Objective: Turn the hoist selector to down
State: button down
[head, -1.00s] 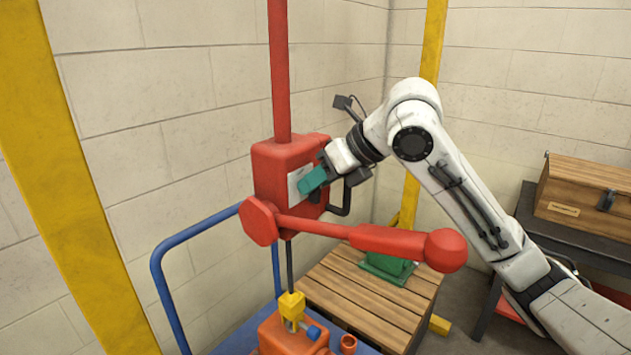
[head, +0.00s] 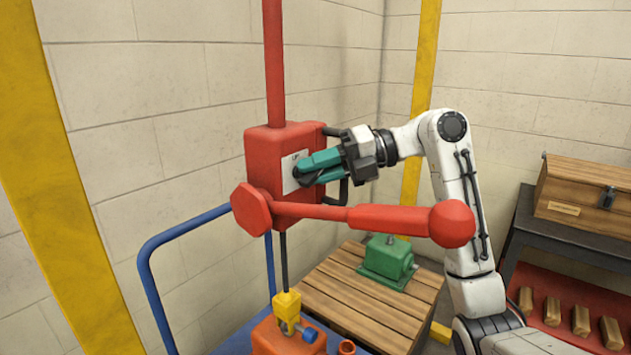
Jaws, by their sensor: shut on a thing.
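The red hoist box (head: 262,175) hangs from a red post, with a pale plate (head: 288,176) on its right-hand face. The hoist selector is on this plate, a small dark knob (head: 297,171) mostly hidden by the fingers. My gripper (head: 303,172) has teal fingers, reaches in from the right and is shut on the selector at the plate. Lettering shows at the plate's top but is too small to read. Which way the selector points is hidden.
A long red crank arm (head: 395,218) with a ball end juts out below my gripper. A black handle (head: 343,190) is beside the box. An orange motor (head: 285,338) hangs under a yellow hook (head: 288,305). A green motor (head: 387,258) stands on a wooden pallet (head: 345,312).

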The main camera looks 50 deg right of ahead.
jog(key=shift+f+m+t+y+b, duration=0.3)
jog(key=shift+f+m+y+b, duration=0.2)
jog(key=shift+m+y+b, duration=0.55)
jog(key=shift+d+m+t+y+b, duration=0.1)
jog(key=shift+m+t+y+b, duration=0.4)
jog(key=shift+b, duration=0.7)
jog(key=c, duration=1.1)
grip_release()
jog(key=shift+r, duration=0.1)
jog(key=shift+c, duration=0.2)
jog(key=v, duration=1)
jog(key=shift+s+d+b, duration=0.25)
jog(key=shift+s+b, duration=0.05)
jog(key=shift+b, duration=0.05)
